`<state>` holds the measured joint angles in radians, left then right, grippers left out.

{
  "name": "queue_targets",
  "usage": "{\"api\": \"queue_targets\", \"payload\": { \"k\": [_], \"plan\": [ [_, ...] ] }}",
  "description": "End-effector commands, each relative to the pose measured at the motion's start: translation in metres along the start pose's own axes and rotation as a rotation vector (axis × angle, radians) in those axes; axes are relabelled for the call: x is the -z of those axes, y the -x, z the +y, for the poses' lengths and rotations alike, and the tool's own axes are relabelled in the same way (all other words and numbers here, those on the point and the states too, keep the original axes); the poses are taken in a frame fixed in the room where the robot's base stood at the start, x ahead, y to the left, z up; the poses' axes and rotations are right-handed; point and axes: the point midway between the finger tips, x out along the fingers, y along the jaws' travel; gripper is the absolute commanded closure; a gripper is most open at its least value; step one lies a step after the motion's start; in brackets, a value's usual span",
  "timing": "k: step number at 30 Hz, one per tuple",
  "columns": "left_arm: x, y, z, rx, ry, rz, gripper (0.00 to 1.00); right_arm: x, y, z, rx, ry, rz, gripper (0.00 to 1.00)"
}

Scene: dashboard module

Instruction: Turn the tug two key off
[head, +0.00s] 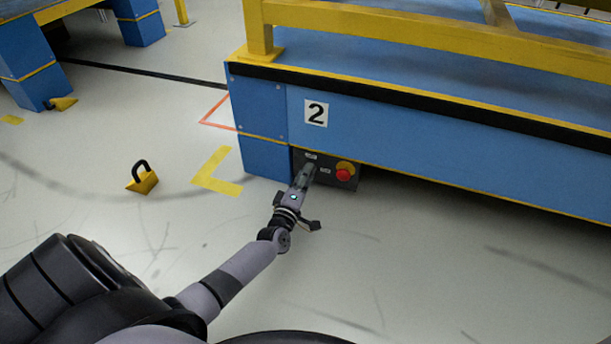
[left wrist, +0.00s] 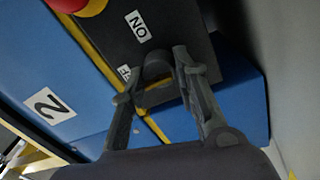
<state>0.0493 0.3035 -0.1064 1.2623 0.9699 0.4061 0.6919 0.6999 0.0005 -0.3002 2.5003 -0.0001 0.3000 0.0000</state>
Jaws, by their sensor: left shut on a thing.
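The tug marked 2 is blue with a yellow rail, and its dark dashboard panel (head: 350,184) sits low under the blue side, right of the corner block. My left gripper (head: 307,172) reaches this panel and hides the key in the head view. In the left wrist view, the dark rounded key (left wrist: 157,66) is between the fingers of my left gripper (left wrist: 155,77), which is shut on it. A white ON label (left wrist: 138,27) lies beside the key, and another label (left wrist: 124,73) is partly covered by a finger. My right gripper is not in view.
A red stop button (head: 343,175) on a yellow base is just right of my gripper. A yellow block with a black handle (head: 144,180) stands on the floor to the left. Another blue tug (head: 28,58) is at the far left. The floor around is mostly clear.

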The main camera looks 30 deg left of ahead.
Motion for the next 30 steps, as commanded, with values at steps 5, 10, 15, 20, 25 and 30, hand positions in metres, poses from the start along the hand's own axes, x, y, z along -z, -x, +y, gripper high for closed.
{"api": "queue_targets", "payload": {
  "k": [5, 10, 15, 20, 25, 30],
  "plan": [
    [-0.0005, 0.0009, -0.0014, 0.003, 0.014, 0.0, 1.0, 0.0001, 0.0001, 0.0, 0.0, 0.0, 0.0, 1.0],
    [-0.0004, 0.0008, -0.0014, 0.003, 0.014, 0.0, 1.0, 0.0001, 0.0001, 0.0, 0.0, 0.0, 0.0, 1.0],
    [-0.0003, 0.0008, -0.0013, 0.003, 0.013, 0.0, 0.67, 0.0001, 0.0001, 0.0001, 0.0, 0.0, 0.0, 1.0],
    [-0.0002, 0.0005, -0.0009, 0.002, 0.012, 0.0, 0.57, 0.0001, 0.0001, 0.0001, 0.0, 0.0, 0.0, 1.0],
    [-0.0001, 0.0002, -0.0004, 0.001, 0.011, 0.0, 0.52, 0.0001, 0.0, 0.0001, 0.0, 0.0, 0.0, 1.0],
    [0.0, 0.0001, -0.0002, 0.001, 0.01, 0.001, 0.52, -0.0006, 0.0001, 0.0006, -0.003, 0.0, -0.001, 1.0]
  ]
}}
